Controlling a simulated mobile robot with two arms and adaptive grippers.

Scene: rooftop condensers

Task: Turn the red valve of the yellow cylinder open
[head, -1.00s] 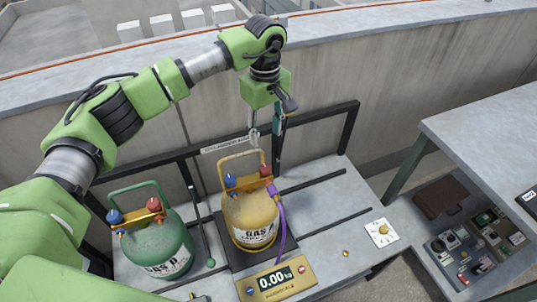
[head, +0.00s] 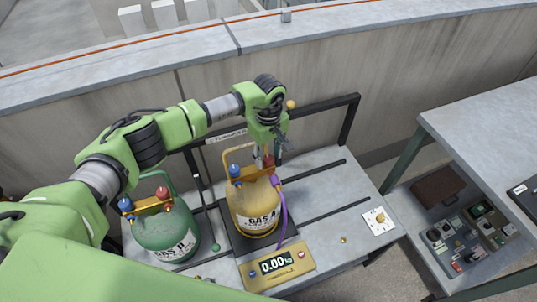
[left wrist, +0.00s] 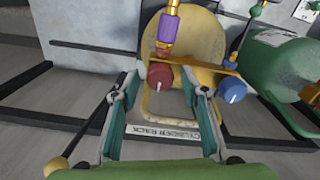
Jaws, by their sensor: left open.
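The yellow cylinder (head: 253,210) stands upright on a dark scale plate. Its red valve (left wrist: 160,75) shows clearly in the left wrist view, with the blue valve (left wrist: 231,90) beside it. In the head view the blue valve (head: 235,170) is clear, while the red one is largely hidden behind my fingers. My left gripper (head: 266,152) points down over the cylinder's top. In the left wrist view its open fingers (left wrist: 157,82) lie on either side of the red valve, with no clear contact. My right gripper is not in view.
A green cylinder (head: 165,232) with its own valves stands to the left. A purple hose (head: 284,215) runs from the yellow cylinder's manifold. The scale display (head: 277,264) reads 0.00. A dark rack rail (head: 325,109) stands behind. The bench is mostly clear to the right.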

